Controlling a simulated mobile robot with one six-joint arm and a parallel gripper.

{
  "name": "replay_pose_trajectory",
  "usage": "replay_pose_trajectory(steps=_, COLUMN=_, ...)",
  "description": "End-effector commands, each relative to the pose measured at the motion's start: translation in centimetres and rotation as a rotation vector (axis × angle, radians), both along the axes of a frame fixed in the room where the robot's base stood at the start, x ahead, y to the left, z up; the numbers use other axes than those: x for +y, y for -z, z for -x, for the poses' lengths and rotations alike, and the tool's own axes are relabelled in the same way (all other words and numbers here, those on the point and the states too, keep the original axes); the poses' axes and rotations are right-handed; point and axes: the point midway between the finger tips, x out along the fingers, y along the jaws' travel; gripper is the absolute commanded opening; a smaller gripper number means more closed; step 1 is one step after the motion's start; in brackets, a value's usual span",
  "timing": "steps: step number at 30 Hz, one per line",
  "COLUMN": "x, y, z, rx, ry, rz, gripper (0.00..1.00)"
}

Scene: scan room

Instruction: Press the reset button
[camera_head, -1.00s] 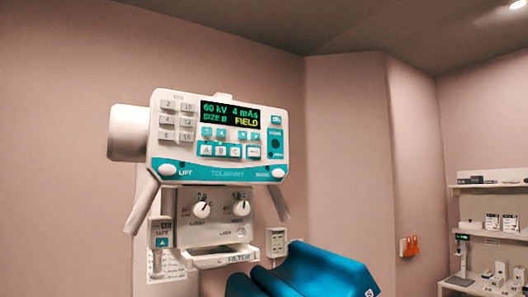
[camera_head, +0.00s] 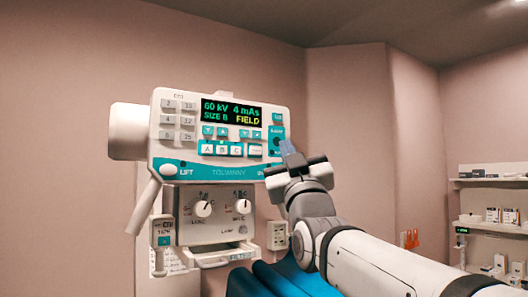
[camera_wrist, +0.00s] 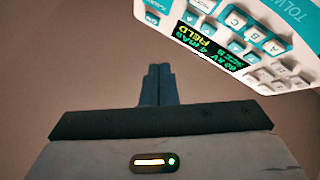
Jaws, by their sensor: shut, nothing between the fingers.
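A white and teal control panel (camera_head: 215,171) on the wall-side unit carries a lit display (camera_head: 232,113) and several small buttons. No reset label is readable, so I cannot tell which button is the reset button. A small button (camera_head: 278,117) sits at the upper right, and a wide white button (camera_head: 255,150) is at the right of the A, B, C row. My gripper (camera_head: 288,148) is shut and empty, in front of the panel's right edge, covering its lower right corner. In the wrist view the shut fingers (camera_wrist: 157,80) point up, with the panel (camera_wrist: 285,60) at upper right, apart from them.
Below the panel is a box with two knobs (camera_head: 203,208) and a filter drawer (camera_head: 222,257). A grey handle (camera_head: 143,207) slants down at the left. Blue draped cloth (camera_head: 262,280) lies below. Shelves (camera_head: 490,183) stand at the far right. Bare wall surrounds the panel.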

Motion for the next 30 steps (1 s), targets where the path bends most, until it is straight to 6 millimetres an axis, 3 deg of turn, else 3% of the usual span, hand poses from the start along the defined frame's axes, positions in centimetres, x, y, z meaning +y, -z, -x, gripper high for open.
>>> replay_pose_trajectory(steps=14, x=0.4, y=-0.3, z=-0.4, rx=-0.006, ry=0.000, rz=0.000, gripper=0.00)
replay_pose_trajectory(steps=30, x=4.2, y=-0.1, z=-6.0, rx=-0.006, ry=-0.001, rz=-0.001, gripper=0.00)
